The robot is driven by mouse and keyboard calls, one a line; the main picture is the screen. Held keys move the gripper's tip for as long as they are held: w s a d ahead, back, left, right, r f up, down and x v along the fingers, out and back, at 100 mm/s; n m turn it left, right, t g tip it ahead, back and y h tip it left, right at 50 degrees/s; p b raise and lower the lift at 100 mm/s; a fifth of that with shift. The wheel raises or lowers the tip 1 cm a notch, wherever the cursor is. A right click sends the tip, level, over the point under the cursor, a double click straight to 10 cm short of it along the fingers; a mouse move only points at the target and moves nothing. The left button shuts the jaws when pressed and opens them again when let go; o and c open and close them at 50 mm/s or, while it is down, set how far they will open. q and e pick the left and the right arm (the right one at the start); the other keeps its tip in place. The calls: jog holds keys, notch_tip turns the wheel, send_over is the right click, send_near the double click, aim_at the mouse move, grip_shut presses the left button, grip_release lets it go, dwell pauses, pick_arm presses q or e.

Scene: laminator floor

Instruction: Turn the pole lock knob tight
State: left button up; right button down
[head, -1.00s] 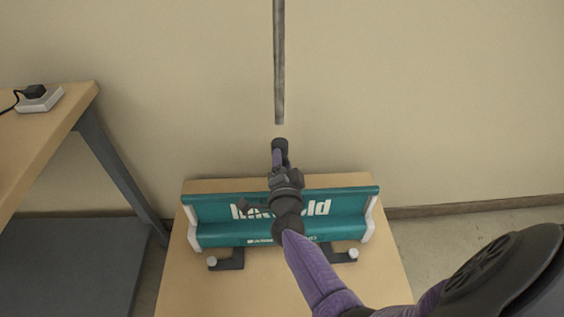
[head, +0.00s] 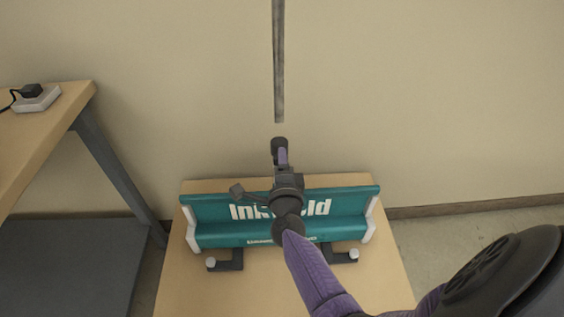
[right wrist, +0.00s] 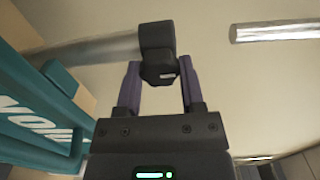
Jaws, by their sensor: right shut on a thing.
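In the head view my right gripper (head: 282,157) reaches up over the teal unit to the black clamp (head: 279,144). The knob itself is hidden there by the gripper. The grey pole (head: 279,65) stands above, its lower end near the clamp. My left gripper is not in view.
The teal unit (head: 345,205) with white end caps lies on a wooden table (head: 190,295), two dark brackets at its front. A second wooden table (head: 45,130) with a white power block (head: 38,100) is at left. The beige wall (head: 450,90) is close behind.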

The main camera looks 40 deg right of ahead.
jog(key=shift+f, duration=0.1)
jog(key=c, duration=0.7)
grip_release()
jog(key=o, duration=0.5)
jog(key=shift+c, duration=0.2)
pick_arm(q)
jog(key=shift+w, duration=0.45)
pick_arm(e)
jog(key=shift+s+a, duration=0.2)
jog(key=shift+s, duration=0.15)
pick_arm(q)
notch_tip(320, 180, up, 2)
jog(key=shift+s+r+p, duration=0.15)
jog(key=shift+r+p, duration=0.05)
jog(key=shift+p, duration=1.05)
pick_arm(e)
jog(key=v, duration=0.9)
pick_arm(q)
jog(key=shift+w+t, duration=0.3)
pick_arm(e)
jog(key=shift+s, duration=0.1)
